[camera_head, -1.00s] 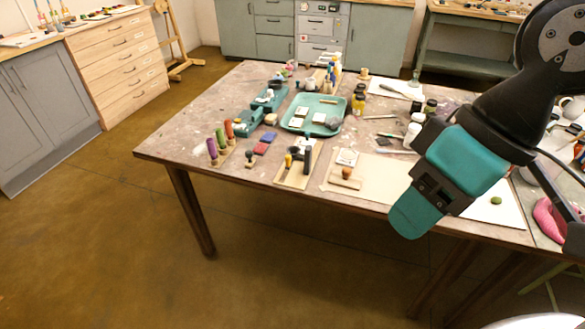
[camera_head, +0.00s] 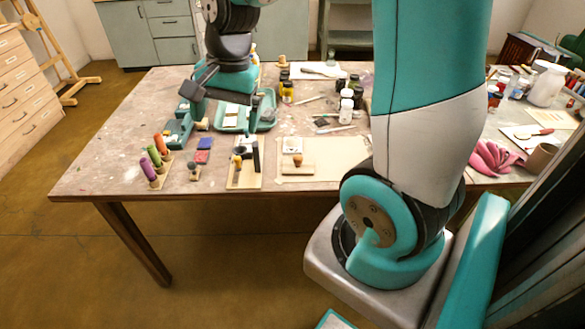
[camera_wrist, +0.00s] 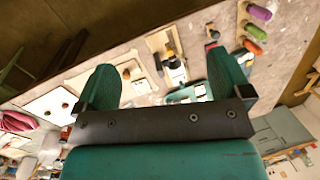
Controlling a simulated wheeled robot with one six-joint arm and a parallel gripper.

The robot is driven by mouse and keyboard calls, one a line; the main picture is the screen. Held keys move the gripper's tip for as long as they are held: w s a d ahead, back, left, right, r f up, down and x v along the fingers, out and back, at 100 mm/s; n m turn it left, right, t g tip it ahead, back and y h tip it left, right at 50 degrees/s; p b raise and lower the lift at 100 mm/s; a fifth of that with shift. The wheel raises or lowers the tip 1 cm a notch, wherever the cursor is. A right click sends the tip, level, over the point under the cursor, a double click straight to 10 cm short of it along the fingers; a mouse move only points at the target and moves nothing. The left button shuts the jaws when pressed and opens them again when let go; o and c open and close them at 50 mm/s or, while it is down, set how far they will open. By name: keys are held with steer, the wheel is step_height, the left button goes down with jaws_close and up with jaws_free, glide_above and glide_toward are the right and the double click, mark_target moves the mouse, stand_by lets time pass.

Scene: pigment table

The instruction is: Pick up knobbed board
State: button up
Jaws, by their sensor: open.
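The knobbed board (camera_head: 298,168) is a small light wooden board with a round brown knob on top. It lies flat near the table's front edge, on a pale sheet and in front of a small white tile. In the wrist view the board (camera_wrist: 127,74) shows just inside the left finger. My gripper (camera_head: 232,100) is open and empty, above the table. In the head view it is left of the board and farther back, over the teal tray area. The wrist view shows both teal fingers (camera_wrist: 163,72) wide apart with nothing between their tips.
A wooden stand with dark and yellow tools (camera_head: 244,170) is just left of the board. Purple, green and orange rolls (camera_head: 155,160) stand farther left. Dark jars and white bottles (camera_head: 347,104) are behind, right. The pale sheet (camera_head: 345,158) is bare right of the board.

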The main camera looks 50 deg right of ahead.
steer(key=w+d+f+m+h, duration=0.1)
steer(key=d+f+m, duration=0.2)
steer(key=d+m, duration=0.25)
steer(key=w+d+f+m, duration=0.1)
steer(key=d+f+m, duration=0.25)
steer(key=d, duration=0.35)
steer(key=m+g+b, duration=0.1)
steer(key=m, duration=0.6)
glide_toward(298, 156)
steer(key=shift+m+h, duration=0.3)
steer(key=shift+h, duration=0.1)
steer(key=f, duration=0.4)
steer(key=a+f, duration=0.1)
steer(key=f, duration=0.1)
steer(key=shift+d+f+p, duration=0.1)
steer(key=shift+f+p, duration=0.6)
steer(key=shift+f, duration=2.35)
steer(key=c, duration=1)
